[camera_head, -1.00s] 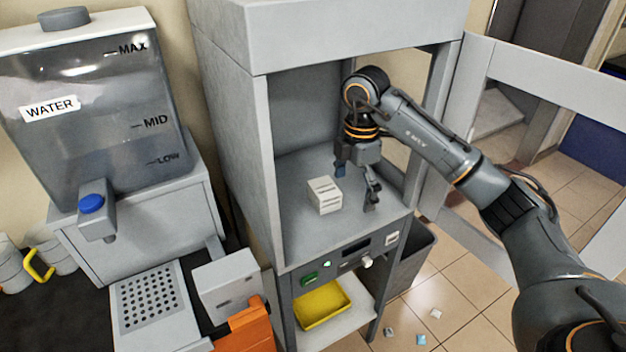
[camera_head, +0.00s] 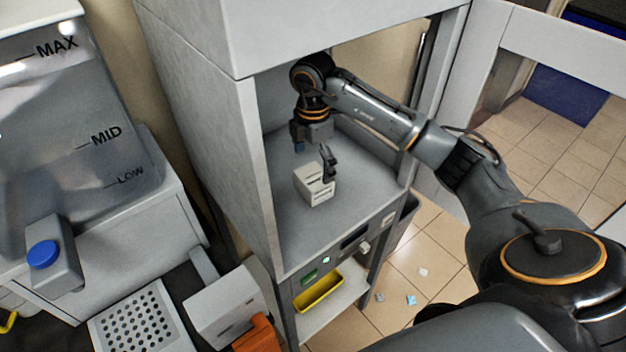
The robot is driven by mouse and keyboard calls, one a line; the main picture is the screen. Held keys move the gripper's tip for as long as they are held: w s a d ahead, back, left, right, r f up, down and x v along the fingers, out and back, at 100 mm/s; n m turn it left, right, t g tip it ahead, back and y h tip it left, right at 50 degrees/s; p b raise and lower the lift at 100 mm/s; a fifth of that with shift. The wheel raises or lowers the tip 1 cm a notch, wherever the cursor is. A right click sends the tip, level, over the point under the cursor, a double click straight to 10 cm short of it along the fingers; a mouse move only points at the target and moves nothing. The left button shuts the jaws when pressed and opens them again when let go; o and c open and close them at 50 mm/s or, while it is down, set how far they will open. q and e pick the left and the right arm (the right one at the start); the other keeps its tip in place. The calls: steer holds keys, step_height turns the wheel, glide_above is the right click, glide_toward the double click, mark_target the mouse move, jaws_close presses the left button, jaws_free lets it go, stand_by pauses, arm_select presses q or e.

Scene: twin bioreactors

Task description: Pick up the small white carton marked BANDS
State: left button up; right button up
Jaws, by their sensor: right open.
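A small white carton (camera_head: 314,188) stands on the floor of the open grey cabinet, near its middle. Dark marks show on it, but they are too small to read as BANDS. My right gripper (camera_head: 313,160) reaches into the cabinet from the right and points down. It is open, with one finger behind the carton and the other over its right side, partly covering it. I cannot tell whether a finger touches the carton. My left gripper is not in view.
The cabinet's left wall (camera_head: 208,125) and top panel (camera_head: 330,28) close in around the arm. Its door (camera_head: 560,45) stands open at right. A water tank (camera_head: 75,130) stands at left. A yellow tray (camera_head: 318,293) sits below; small scraps (camera_head: 411,300) lie on the floor.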

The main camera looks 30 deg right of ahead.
mark_target(313, 176)
steer(key=f+p, duration=0.1)
steer(key=f, duration=0.1)
steer(key=f+p, duration=0.1)
steer(key=f, duration=0.2)
steer(key=shift+w+d, duration=0.15)
steer(key=shift+d, duration=0.05)
steer(key=shift+f, duration=0.25)
steer(key=shift+c, duration=0.4)
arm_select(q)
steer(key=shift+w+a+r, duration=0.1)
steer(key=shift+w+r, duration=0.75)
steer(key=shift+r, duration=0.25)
arm_select(e)
steer(key=c, duration=1.1)
